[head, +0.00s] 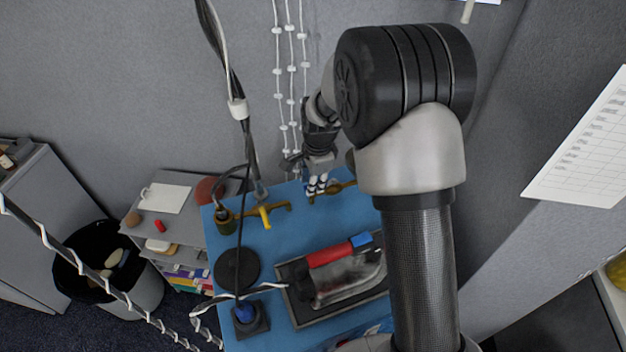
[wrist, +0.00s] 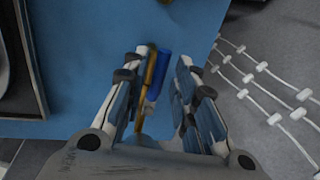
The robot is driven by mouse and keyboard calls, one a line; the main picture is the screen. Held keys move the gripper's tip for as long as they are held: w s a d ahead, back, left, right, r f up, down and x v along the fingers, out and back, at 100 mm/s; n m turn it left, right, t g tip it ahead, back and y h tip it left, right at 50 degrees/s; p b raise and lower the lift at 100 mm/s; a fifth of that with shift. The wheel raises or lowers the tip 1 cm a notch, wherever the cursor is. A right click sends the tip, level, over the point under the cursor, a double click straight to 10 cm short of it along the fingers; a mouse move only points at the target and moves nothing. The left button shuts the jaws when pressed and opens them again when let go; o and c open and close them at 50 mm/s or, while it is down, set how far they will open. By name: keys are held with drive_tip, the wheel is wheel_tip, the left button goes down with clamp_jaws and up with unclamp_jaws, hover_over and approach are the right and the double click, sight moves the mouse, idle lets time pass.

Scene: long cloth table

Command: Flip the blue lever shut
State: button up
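The blue lever (wrist: 163,66) shows in the wrist view as a short blue bar beside a brass fitting (wrist: 150,72). Both lie in the space between my fingers, nearer the left finger. My gripper (wrist: 164,56) is open, with a clear gap between the lever and the right finger. I cannot tell whether the left finger touches the fitting. In the head view my gripper (head: 317,186) is low at the far edge of the blue table (head: 290,226), at a brass fitting (head: 342,186). The blue lever cannot be made out there.
A second brass fitting with a yellow lever (head: 265,217) stands to the left. White beaded cords (head: 291,70) hang behind the table.

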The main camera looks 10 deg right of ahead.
clamp_jaws()
idle(0.3)
drive_tip(key=shift+s, duration=0.1)
drive_tip(key=s+n, duration=0.1)
drive_tip(key=n, duration=0.1)
drive_tip(key=s+d+n+b, duration=0.1)
drive_tip(key=n, duration=0.1)
drive_tip(key=shift+d+y, duration=0.1)
drive_tip(key=shift+y, duration=0.3)
drive_tip(key=n, duration=0.1)
drive_tip(key=s+d+n+b, duration=0.1)
drive_tip(key=n, duration=0.3)
drive_tip(key=shift+s+d+g+y, duration=0.4)
drive_tip(key=d+n, duration=0.1)
drive_tip(key=n, duration=0.1)
drive_tip(key=d+n, duration=0.1)
drive_tip(key=n, duration=0.1)
drive_tip(key=shift+s+d+g+b, duration=0.1)
drive_tip(key=shift+s+g+b, duration=0.3)
drive_tip(key=shift+d+n+g, duration=0.25)
drive_tip(key=shift+d+n, duration=0.4)
drive_tip(key=shift+n, duration=0.6)
drive_tip(key=shift+d+n+g, duration=0.25)
drive_tip(key=shift+d+n, duration=0.35)
drive_tip(key=shift+n, duration=0.65)
